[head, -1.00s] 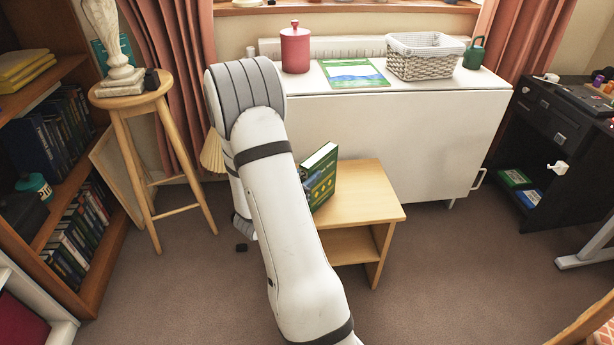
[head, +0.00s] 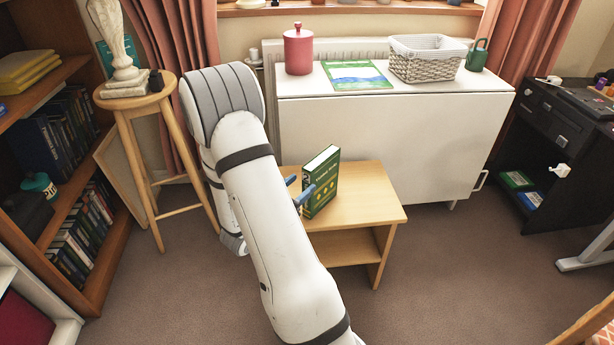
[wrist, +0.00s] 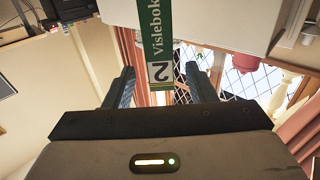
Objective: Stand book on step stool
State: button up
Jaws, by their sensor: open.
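The green book (head: 323,182) stands upright on the wooden step stool (head: 365,200), towards the left of its top, with its cover towards the camera. My gripper (head: 303,187) is open at the book's left side; one blue finger overlaps the cover in the head view. The fingers look clear of the spine there. My arm hides the left part of the stool.
A white cabinet (head: 390,150) behind the stool bears a red canister (head: 298,52), a wicker basket (head: 425,66) and a green can (head: 477,58). A round stool (head: 160,95) with a statue and a bookcase (head: 100,275) stand left. Floor right of the stool is clear.

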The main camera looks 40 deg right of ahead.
jog(key=w+a+r+n+t+y, duration=0.1)
jog(key=w+a+n+t+y, duration=0.15)
jog(key=a+y, duration=0.4)
jog(key=w+a+r+n+t+y+p, duration=0.1)
jog(key=a+r+n+y, duration=0.2)
jog(key=a, duration=0.6)
jog(key=w+a+n+t+y, duration=0.1)
jog(key=w+a+n+y, duration=0.15)
jog(key=a+y, duration=0.45)
jog(key=s+r+n+g, duration=0.3)
jog(key=s, duration=0.8)
jog(key=s+a+r+n+g+y, duration=0.1)
jog(key=s+r+n+g, duration=0.2)
jog(key=s, duration=0.8)
jog(key=shift+a+r+n+g, duration=0.3)
jog(key=shift+n+g, duration=0.3)
jog(key=shift+g, duration=0.05)
jog(key=shift+d, duration=0.1)
